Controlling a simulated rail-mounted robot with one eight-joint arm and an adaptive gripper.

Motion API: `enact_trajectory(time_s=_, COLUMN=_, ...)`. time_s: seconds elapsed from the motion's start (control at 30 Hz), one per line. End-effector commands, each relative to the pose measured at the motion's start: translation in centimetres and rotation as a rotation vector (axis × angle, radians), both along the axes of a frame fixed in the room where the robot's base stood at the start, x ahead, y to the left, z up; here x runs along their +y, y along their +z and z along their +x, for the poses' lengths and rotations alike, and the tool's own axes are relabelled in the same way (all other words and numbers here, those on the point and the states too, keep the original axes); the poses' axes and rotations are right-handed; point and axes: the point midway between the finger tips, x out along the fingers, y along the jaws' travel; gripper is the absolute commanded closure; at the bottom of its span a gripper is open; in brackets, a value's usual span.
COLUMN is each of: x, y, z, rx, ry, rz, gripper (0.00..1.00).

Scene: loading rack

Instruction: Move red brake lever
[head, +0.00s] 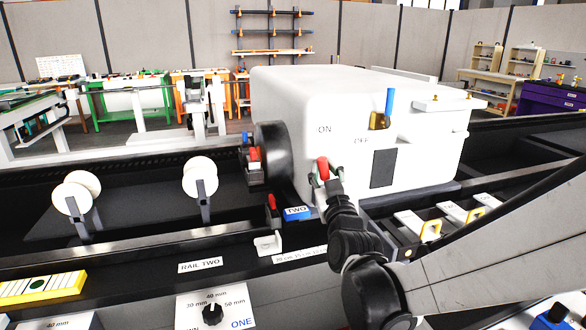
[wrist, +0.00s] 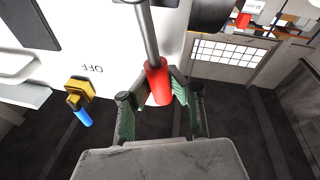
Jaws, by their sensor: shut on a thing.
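The red brake lever (head: 323,167) is on the front of the white machine housing (head: 280,100), just below the ON label. In the wrist view its red handle (wrist: 158,83) sits at the end of a grey metal rod. My gripper (head: 328,181) is at the lever, and in the wrist view its green-lined fingers (wrist: 160,92) are closed around the red handle, one on each side. Part of the handle is hidden by the fingers in the head view.
A blue-handled lever (head: 388,103) on a yellow mount stands to the right, near the OFF label; it also shows in the wrist view (wrist: 83,117). A black round part (head: 273,155) is left of the lever. Another small red lever (head: 272,202) stands beside the blue TWO block (head: 297,213).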

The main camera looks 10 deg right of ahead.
Motion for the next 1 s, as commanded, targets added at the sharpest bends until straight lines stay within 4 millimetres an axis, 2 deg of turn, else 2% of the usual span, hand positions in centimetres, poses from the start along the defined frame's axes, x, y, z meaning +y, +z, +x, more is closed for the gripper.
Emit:
enact_trajectory(time_s=0.3, x=0.0, y=-0.1, z=-0.1, rx=0.001, ry=0.001, rz=0.000, gripper=1.00)
enact_trajectory(time_s=0.33, x=0.0, y=-0.1, z=-0.1, rx=0.001, ry=0.001, rz=0.000, gripper=0.84)
enact_trajectory(time_s=0.5, x=0.0, y=-0.1, z=-0.1, rx=0.001, ry=0.000, rz=0.000, gripper=0.62)
enact_trajectory(time_s=0.83, x=0.0, y=-0.1, z=-0.4, rx=0.000, ry=0.000, rz=0.000, gripper=0.62)
enact_trajectory(time_s=1.0, x=0.2, y=-0.6, z=-2.4, rx=0.000, ry=0.001, rz=0.001, gripper=0.62)
